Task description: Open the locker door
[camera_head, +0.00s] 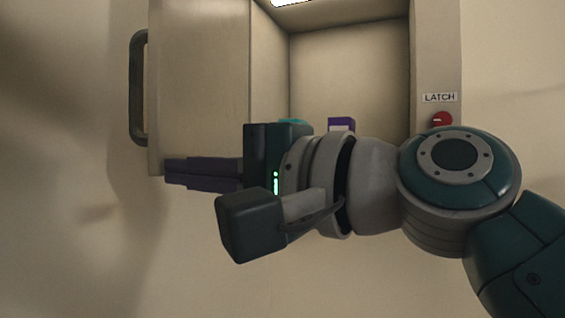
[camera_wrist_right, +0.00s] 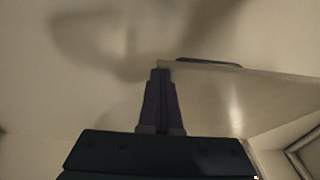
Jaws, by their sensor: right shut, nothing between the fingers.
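The locker door (camera_head: 200,75) stands open, swung out to the left of the locker (camera_head: 350,70), with its dark handle (camera_head: 138,88) on the outer edge. In the right wrist view the door (camera_wrist_right: 235,100) and the handle (camera_wrist_right: 208,63) lie to the right of the fingers. My right gripper (camera_head: 168,171) is shut and empty, its purple fingers at the door's lower edge. I cannot tell if they touch it. The same gripper (camera_wrist_right: 160,72) shows shut in the right wrist view. My left gripper is not in view.
A red latch knob (camera_head: 442,119) sits below a LATCH label (camera_head: 439,98) on the locker's right frame. The wall left of the door is bare.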

